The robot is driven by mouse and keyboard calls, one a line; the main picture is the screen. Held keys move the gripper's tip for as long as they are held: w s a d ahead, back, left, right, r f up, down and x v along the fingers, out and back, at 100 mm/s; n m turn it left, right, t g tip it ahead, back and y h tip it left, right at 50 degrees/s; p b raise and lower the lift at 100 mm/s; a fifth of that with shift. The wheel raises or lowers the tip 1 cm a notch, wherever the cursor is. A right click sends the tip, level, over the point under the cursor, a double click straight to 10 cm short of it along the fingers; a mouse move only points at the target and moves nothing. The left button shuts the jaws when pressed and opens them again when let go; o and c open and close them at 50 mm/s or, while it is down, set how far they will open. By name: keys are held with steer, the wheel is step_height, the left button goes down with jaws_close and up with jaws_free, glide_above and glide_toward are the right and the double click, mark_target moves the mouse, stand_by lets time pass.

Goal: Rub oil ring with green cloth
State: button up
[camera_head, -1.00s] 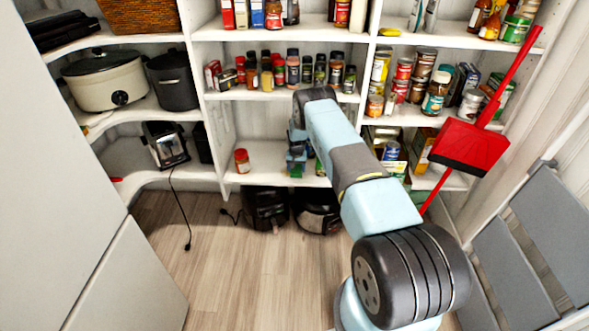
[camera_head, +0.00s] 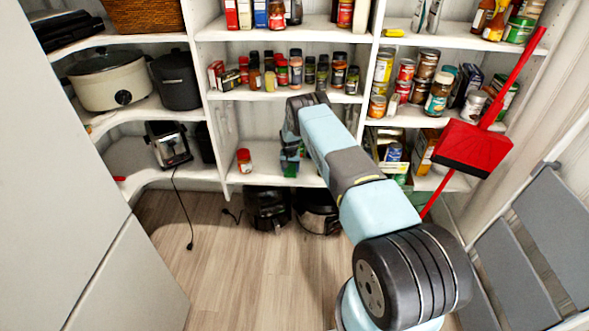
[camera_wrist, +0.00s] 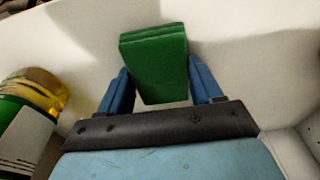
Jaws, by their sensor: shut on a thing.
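A folded green cloth (camera_wrist: 155,62) is held between the two blue fingers of my gripper (camera_wrist: 158,90) in the wrist view. The cloth stands out beyond the fingertips, over a white shelf surface. In the head view my gripper (camera_head: 290,158) is low in the middle bay, just above the lower shelf, and small patches of green show at it. I cannot tell whether the cloth touches the shelf. No oil ring can be made out in either view; my arm and the cloth cover part of the shelf.
A bottle with yellow contents and a green and white label (camera_wrist: 30,115) is close on the left in the wrist view. A red-lidded jar (camera_head: 244,161) stands left of my gripper. Spice jars (camera_head: 295,72) line the shelf above. Black appliances (camera_head: 268,207) sit below.

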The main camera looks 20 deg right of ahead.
mark_target(282, 173)
steer(key=shift+w+a+f, duration=0.1)
steer(key=shift+w+a, duration=0.1)
steer(key=shift+a, duration=0.8)
steer(key=shift+w+a+f, duration=0.1)
steer(key=shift+w+a, duration=0.1)
steer(key=shift+a, duration=0.8)
steer(key=shift+r, duration=0.1)
steer(key=shift+w+d+r, duration=0.1)
steer(key=shift+r, duration=1.15)
steer(key=shift+w+r, duration=0.1)
steer(key=shift+r, duration=1.7)
step_height(282, 173, up, 3)
